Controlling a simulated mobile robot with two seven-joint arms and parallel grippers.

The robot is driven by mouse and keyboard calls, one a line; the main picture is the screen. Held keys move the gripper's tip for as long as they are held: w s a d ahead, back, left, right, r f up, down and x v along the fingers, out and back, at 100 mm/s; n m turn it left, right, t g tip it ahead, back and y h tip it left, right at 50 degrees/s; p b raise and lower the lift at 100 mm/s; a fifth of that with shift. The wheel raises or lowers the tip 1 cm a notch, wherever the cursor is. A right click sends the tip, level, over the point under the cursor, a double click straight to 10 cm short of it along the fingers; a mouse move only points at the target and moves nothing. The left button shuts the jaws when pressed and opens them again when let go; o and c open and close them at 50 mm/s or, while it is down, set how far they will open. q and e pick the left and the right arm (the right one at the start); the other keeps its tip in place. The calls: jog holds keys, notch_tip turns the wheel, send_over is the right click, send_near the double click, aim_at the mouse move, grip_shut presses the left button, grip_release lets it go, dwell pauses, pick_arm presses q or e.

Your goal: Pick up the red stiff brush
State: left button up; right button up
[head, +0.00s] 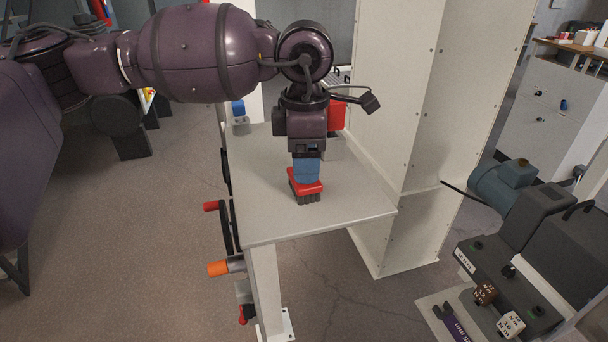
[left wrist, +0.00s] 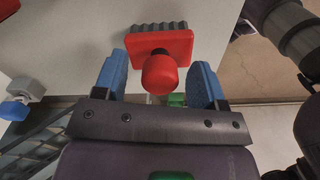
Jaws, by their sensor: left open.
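The red stiff brush (head: 307,189) rests on the light grey table, with its dark bristles toward the front. My left gripper (head: 307,181) is right at the brush, its blue fingers pointing down and partly hiding it. In the left wrist view, the brush's red block (left wrist: 150,50) and round red knob (left wrist: 159,73) show, with grey ribbed bristles beyond. The open left gripper (left wrist: 160,62) has a blue finger on each side of the knob, with gaps visible on both sides. My right gripper is not in view.
The table (head: 345,208) is clear around the brush. A blue and grey item (head: 239,113) and a red object (head: 337,115) stand farther back. A tall white panel (head: 408,130) borders the right side. Tools with red (head: 210,206) and orange (head: 218,268) handles hang at the left edge.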

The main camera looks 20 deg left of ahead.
pick_arm(q)
jog(key=c, duration=1.1)
jog(key=shift+o, duration=0.2)
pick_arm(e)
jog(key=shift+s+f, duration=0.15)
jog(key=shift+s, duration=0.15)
